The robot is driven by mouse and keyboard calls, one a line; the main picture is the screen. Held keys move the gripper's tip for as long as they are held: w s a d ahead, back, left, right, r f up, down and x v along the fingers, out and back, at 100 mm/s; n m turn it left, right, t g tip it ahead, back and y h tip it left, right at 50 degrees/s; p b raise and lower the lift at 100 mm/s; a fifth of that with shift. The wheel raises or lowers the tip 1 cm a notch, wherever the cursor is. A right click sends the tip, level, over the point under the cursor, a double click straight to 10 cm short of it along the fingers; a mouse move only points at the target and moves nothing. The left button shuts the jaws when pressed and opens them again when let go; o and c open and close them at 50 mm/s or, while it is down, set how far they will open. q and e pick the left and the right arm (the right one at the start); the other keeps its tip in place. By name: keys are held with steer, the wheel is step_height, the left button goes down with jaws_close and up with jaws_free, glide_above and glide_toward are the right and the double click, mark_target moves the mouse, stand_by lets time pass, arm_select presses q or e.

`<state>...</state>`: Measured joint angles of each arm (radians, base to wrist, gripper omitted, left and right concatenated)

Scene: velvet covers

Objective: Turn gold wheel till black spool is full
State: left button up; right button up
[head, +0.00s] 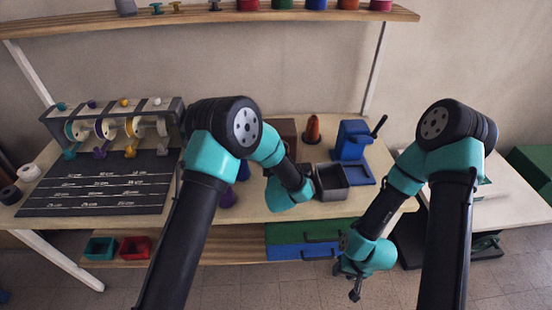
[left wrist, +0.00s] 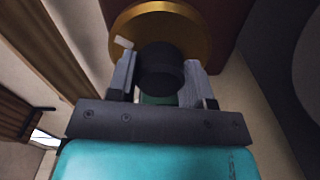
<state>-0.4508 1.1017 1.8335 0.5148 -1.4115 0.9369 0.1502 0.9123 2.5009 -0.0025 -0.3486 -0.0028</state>
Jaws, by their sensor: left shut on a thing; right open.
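The gold wheel (left wrist: 195,32) fills the top of the left wrist view, with a black cylindrical knob (left wrist: 160,68) at its front and a small pale mark near its left edge. My left gripper (left wrist: 160,80) is shut on the black knob, one finger on each side. In the head view my left arm hides the wheel, and the left fingertips cannot be made out. I cannot pick out the black spool with certainty. My right gripper (head: 355,292) hangs open and empty in front of the table's right edge.
A rack of several spools (head: 104,127) stands at the left behind a black measuring mat (head: 100,185). Teal (head: 100,248) and red (head: 135,248) bins sit below.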

arm_select(q)
steer(key=shift+m, duration=0.3)
steer(key=o, duration=0.9)
steer(key=s, duration=1.1)
steer(key=s+d, duration=0.1)
steer(key=s, duration=0.5)
steer(key=shift+s, duration=0.2)
